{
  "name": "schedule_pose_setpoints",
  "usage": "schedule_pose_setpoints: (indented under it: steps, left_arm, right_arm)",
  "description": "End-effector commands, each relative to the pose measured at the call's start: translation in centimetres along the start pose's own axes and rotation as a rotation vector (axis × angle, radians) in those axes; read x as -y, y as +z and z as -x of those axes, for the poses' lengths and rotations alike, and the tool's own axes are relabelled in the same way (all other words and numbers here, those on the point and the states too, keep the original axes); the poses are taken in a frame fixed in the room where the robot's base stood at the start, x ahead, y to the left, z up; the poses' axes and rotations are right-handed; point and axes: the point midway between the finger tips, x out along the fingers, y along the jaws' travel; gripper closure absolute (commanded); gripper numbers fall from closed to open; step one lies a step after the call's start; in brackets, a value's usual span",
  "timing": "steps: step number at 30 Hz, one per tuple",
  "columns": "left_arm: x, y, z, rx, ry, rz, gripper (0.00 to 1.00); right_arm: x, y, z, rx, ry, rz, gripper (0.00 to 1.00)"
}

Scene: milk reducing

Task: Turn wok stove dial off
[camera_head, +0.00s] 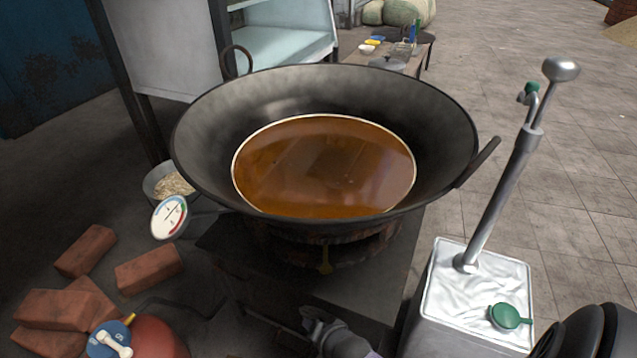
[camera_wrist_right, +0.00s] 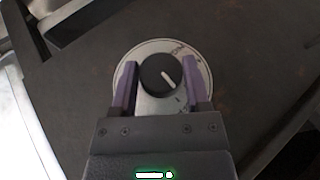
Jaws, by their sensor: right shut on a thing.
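The stove dial (camera_wrist_right: 160,74) is a dark round knob with a white pointer line, on a pale round plate (camera_wrist_right: 188,52) with markings. The pointer slants from upper left to lower right in the right wrist view. My right gripper (camera_wrist_right: 161,82) has its two purple fingers on either side of the knob, shut on it. In the head view my right gripper (camera_head: 318,320) is low at the front of the stove, and the dial cannot be made out there. A large black wok (camera_head: 212,120) of brown liquid sits on the stove (camera_head: 370,285). My left gripper is not in view.
A metal can (camera_head: 440,330) with a pump and green cap stands at the right. Several bricks (camera_head: 150,268), a round gauge (camera_head: 168,217) and a red gas bottle (camera_head: 155,338) with a blue top are at the left. Tiled floor is clear at the far right.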

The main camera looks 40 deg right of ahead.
Motion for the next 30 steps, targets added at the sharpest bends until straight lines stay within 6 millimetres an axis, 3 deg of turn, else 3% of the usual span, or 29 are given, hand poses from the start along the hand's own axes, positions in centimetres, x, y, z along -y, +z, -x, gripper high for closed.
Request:
schedule_pose_setpoints:
  steps: [6, 12, 30]
  left_arm:
    - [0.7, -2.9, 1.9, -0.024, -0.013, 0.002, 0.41]
    - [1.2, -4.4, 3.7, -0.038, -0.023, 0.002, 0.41]
    - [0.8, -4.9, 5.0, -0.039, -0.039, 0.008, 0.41]
  right_arm:
    - [-0.7, 0.0, -0.3, -0.014, -0.176, -0.065, 0.98]
    - [-0.7, -0.1, -0.3, -0.026, -0.321, -0.124, 0.98]
    - [-0.7, -0.1, -0.4, -0.042, -0.525, -0.212, 0.98]
